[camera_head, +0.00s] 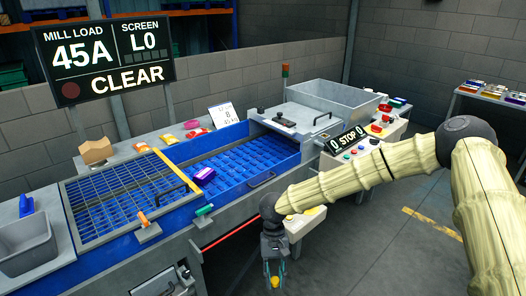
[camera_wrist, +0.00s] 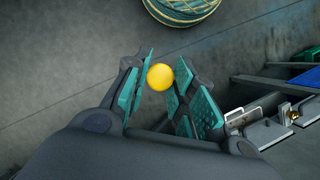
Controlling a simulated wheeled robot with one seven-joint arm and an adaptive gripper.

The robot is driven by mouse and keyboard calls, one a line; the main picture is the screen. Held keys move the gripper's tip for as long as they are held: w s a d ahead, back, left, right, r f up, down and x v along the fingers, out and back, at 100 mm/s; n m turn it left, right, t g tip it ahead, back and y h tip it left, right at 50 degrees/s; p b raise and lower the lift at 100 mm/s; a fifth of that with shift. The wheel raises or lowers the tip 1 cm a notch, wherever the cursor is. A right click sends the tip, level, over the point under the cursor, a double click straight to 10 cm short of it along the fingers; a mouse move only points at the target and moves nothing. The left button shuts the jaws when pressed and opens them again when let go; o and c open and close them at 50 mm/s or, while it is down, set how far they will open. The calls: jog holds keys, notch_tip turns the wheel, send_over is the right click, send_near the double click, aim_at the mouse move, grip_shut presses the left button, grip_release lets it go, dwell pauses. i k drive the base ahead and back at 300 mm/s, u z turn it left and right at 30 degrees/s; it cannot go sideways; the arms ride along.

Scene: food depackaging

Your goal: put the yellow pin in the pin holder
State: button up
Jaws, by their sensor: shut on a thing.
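My gripper (camera_head: 273,262) hangs in front of the blue-and-grey machine, low in the picture. In the wrist view my gripper (camera_wrist: 160,90) has its teal pads on either side of the yellow pin (camera_wrist: 160,77). Only the pin's round yellow head shows clearly; the rest is hidden between the pads. The pin's yellow head also shows in the head view (camera_head: 275,282), at the fingertips. I cannot tell for certain which part is the pin holder. Metal brackets with a small brass piece (camera_wrist: 291,115) show at the right of the wrist view, apart from the pin.
The machine has a grid cover (camera_head: 125,200) and a blue slatted bed (camera_head: 245,163). Orange (camera_head: 143,218) and green (camera_head: 204,210) handles stand on its front edge. A control panel (camera_head: 362,140) is behind my arm. Grey floor lies open at right.

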aim_at(261, 114)
jog(key=z, duration=1.25)
jog(key=i, duration=1.4)
jog(key=u, duration=1.75)
